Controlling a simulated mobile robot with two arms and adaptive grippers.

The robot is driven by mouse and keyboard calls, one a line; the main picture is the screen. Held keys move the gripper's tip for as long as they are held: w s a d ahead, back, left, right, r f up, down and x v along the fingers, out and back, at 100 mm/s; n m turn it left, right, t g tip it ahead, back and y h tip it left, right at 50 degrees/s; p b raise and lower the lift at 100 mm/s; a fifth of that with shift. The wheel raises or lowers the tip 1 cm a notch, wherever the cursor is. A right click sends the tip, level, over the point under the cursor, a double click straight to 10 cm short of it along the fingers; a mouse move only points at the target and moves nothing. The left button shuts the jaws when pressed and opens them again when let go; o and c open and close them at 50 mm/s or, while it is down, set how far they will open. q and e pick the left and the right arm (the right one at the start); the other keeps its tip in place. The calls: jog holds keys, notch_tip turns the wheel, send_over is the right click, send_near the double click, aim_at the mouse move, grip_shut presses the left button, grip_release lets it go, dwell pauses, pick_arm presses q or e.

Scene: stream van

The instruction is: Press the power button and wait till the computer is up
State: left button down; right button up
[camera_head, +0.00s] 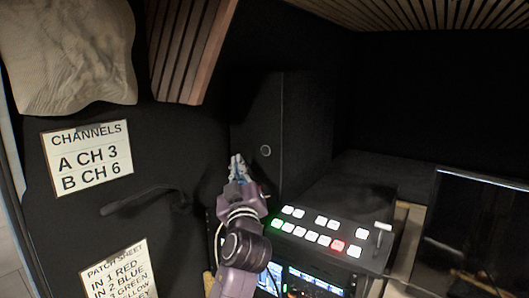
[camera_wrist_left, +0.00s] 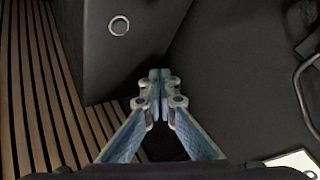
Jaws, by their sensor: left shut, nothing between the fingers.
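The computer (camera_head: 290,110) is a tall dark box standing behind the switcher panel in the head view. Its round power button (camera_head: 265,151), a pale ring, shows on the front face. In the left wrist view the button (camera_wrist_left: 119,26) is near the top, left of centre, on the computer's dark face (camera_wrist_left: 140,50). My left gripper (camera_head: 237,166) is shut and empty. In the head view its tips are just left of the button; in the wrist view the fingertips (camera_wrist_left: 159,76) appear below and right of it, apart from it. My right gripper is not in view.
A switcher panel (camera_head: 345,236) with lit white, green and red buttons is right of my left arm. Lit screens (camera_head: 305,284) are below it. A dark monitor (camera_head: 475,225) stands at the right. Signs reading CHANNELS (camera_head: 88,158) and PATCH SHEET (camera_head: 118,272) are at the left.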

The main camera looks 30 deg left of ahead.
aim_at(265, 150)
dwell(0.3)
pick_arm(q)
jog(key=shift+w+d+b, duration=0.2)
jog(key=shift+w+b, duration=0.55)
jog(key=shift+w, duration=1.45)
jog(key=shift+w+d+b, duration=0.15)
jog(key=shift+w+b, duration=0.6)
jog(key=shift+w, duration=1.45)
jog(key=shift+w+b, duration=0.2)
jog(key=shift+b, duration=0.25)
jog(key=shift+w, duration=0.25)
